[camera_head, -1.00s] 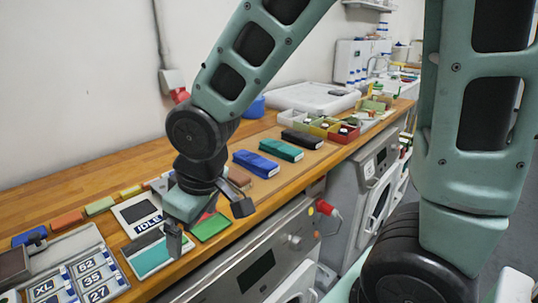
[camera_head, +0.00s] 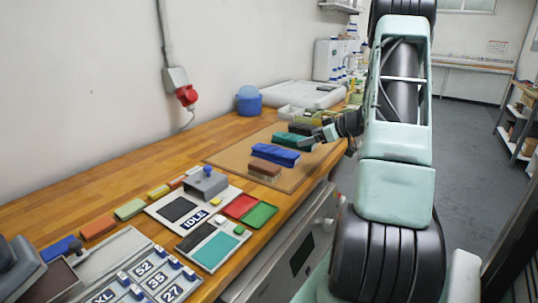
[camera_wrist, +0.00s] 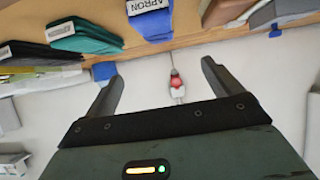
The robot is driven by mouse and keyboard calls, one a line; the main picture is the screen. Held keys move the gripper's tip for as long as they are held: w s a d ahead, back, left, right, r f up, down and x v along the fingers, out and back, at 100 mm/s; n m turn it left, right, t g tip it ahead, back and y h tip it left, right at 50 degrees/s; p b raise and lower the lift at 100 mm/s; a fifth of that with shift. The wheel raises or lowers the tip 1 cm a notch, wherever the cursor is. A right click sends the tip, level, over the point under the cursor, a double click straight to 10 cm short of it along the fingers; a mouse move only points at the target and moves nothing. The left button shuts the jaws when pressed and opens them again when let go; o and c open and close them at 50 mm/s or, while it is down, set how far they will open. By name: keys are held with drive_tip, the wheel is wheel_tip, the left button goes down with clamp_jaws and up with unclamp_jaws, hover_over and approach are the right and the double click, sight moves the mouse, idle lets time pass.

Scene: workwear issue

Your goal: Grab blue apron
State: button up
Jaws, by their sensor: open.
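The blue apron (camera_head: 275,154) lies folded on a tan mat on the counter, between a brown piece and a teal folded piece (camera_head: 290,141). In the wrist view the blue apron (camera_wrist: 150,20) shows at the top with a label reading APRON, partly cut off by the frame. My gripper (camera_wrist: 162,80) is open and empty. In the head view my gripper (camera_head: 318,136) is by the teal piece, partly hidden by my arm.
A black folded piece (camera_wrist: 35,50) lies beyond the teal one. A brown piece (camera_head: 264,168) lies nearer the control panel (camera_head: 170,222). A blue tub (camera_head: 249,103) stands by the wall.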

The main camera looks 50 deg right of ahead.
sight(279, 149)
drive_tip(key=x, duration=0.4)
drive_tip(key=p+x, duration=0.1)
drive_tip(key=x, duration=0.6)
drive_tip(key=shift+w+d+f, duration=0.1)
drive_tip(key=shift+f, duration=0.35)
drive_tip(key=shift+p+x, duration=0.9)
drive_tip(key=shift+x, duration=1.65)
drive_tip(key=shift+f, duration=0.15)
drive_tip(key=c, duration=1.2)
